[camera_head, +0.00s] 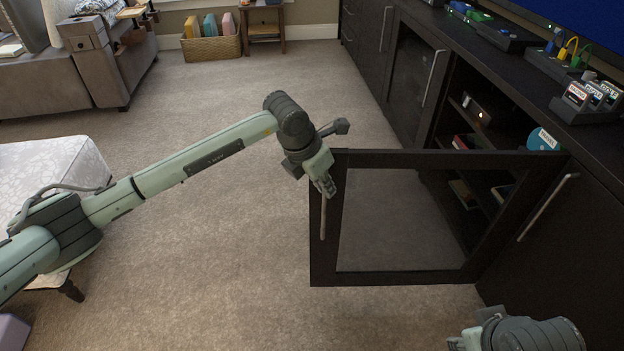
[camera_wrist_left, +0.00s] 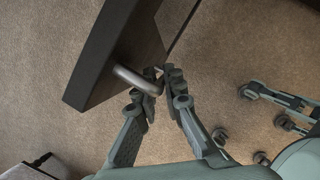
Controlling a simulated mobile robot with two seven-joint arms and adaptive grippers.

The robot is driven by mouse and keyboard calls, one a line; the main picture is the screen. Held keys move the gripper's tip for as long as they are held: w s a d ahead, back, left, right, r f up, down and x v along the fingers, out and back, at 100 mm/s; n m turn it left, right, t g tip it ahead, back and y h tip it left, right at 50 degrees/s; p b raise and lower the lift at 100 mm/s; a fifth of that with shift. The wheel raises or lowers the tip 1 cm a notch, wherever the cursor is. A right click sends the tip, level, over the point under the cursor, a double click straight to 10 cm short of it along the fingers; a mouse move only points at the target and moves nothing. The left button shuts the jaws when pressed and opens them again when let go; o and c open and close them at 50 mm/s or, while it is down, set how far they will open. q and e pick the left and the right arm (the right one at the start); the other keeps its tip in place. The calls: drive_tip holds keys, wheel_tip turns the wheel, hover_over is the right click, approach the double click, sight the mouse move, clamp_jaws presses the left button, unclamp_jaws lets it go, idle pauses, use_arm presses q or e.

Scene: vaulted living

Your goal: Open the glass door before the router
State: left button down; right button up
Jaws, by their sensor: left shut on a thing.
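The dark-framed glass door (camera_head: 400,278) of the low black cabinet stands swung well out from the cabinet front, over the carpet. Its bar handle (camera_head: 323,219) is on the free edge, and it also shows in the left wrist view (camera_wrist_left: 137,81). My left gripper (camera_head: 328,188) is shut on the handle near its upper end; its fingers (camera_wrist_left: 158,84) close at the bar. A dark box with a small lit orange spot, likely the router (camera_head: 476,113), sits on the opened shelf. Only part of my right wrist shows at the bottom right; its fingers are out of frame.
The open compartment holds books and a round blue labelled thing (camera_head: 541,139). Another glass door (camera_head: 412,75) farther along is shut. A patterned ottoman (camera_head: 45,160) stands at the left. Carpet left of the door is clear.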

use_arm(q)
drive_tip(key=shift+s+d+r, duration=0.1)
drive_tip(key=shift+s+d, duration=0.15)
drive_tip(key=shift+s, duration=0.6)
use_arm(e)
drive_tip(key=shift+s+a, duration=0.2)
drive_tip(key=shift+a, duration=0.15)
use_arm(q)
drive_tip(key=c, duration=1.6)
unclamp_jaws()
drive_tip(key=shift+a, duration=0.1)
drive_tip(key=v, duration=1.2)
